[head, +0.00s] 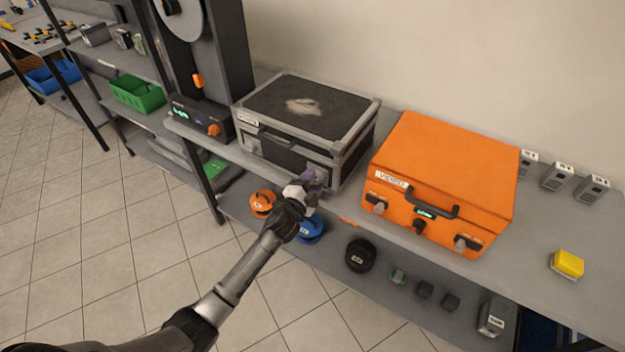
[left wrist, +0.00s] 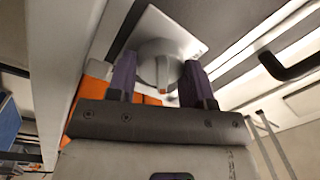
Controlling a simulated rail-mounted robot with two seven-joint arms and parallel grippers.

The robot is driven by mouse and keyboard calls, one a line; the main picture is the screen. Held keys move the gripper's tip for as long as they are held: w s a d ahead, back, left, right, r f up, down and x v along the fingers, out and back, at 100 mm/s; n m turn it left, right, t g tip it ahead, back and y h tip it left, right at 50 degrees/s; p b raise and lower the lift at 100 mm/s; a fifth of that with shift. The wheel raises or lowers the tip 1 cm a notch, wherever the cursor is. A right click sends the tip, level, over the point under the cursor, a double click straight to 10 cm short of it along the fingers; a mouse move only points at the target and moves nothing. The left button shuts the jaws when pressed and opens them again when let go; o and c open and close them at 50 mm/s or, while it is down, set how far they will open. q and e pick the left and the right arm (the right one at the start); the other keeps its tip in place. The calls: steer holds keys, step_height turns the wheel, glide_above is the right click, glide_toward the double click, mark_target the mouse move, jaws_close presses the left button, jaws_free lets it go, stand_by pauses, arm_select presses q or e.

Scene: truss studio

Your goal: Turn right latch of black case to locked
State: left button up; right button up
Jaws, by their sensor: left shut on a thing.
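The black case (head: 300,112) with grey metal edges stands closed on the bench, its handle (head: 276,137) on the front face. My left gripper (head: 312,182) is at the right part of that front face. In the left wrist view my left gripper (left wrist: 162,85) has its two purple fingers on either side of a round grey latch knob (left wrist: 158,62), shut on it. The knob sits on a light metal plate (left wrist: 188,38) and has a small orange mark. In the head view the gripper hides most of this latch. My right gripper is not in view.
An orange case (head: 445,175) stands close to the right on the same bench. A device with an orange knob (head: 214,129) stands to the left. Spools, such as a blue one (head: 310,230), lie on the shelf below. A yellow block (head: 567,264) lies far right.

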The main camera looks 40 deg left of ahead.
arm_select(q)
steer(key=m, duration=0.3)
steer(key=shift+m, duration=0.4)
steer(key=shift+f+m+h, duration=0.1)
steer(key=shift+m+h, duration=0.4)
steer(key=shift+m, duration=1.5)
steer(key=shift+a, duration=0.1)
steer(key=o, duration=0.9)
